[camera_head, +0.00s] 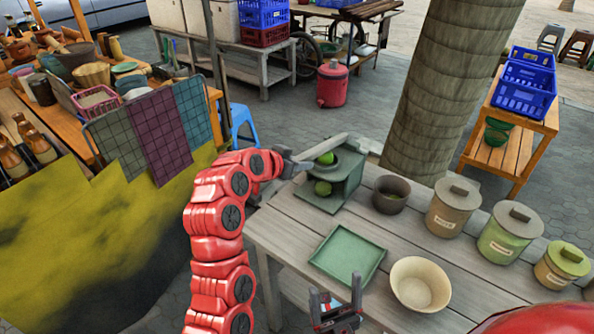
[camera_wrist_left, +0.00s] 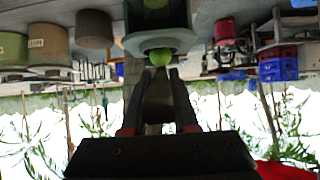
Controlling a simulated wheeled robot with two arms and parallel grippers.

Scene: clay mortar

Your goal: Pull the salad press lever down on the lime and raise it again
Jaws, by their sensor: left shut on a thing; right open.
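The grey-green salad press (camera_head: 347,170) stands at the far end of the wooden table. A green lime (camera_head: 326,158) sits in its upper part, below the lever (camera_head: 325,147). A second green round thing (camera_head: 322,188) lies lower in the press. My left gripper (camera_head: 288,166) is at the lever's left end. In the left wrist view its fingers (camera_wrist_left: 160,80) are shut on the lever handle (camera_wrist_left: 158,103), and the lime (camera_wrist_left: 162,56) shows just beyond the fingertips. My right gripper (camera_head: 335,288) is open and empty near the table's front, below the green tray.
A green square tray (camera_head: 347,256), a cream bowl (camera_head: 420,284) and a dark pot (camera_head: 391,194) stand on the table. Several lidded canisters (camera_head: 453,206) line its right side. A palm trunk (camera_head: 445,90) rises behind. A cloth-draped stall (camera_head: 110,230) is at left.

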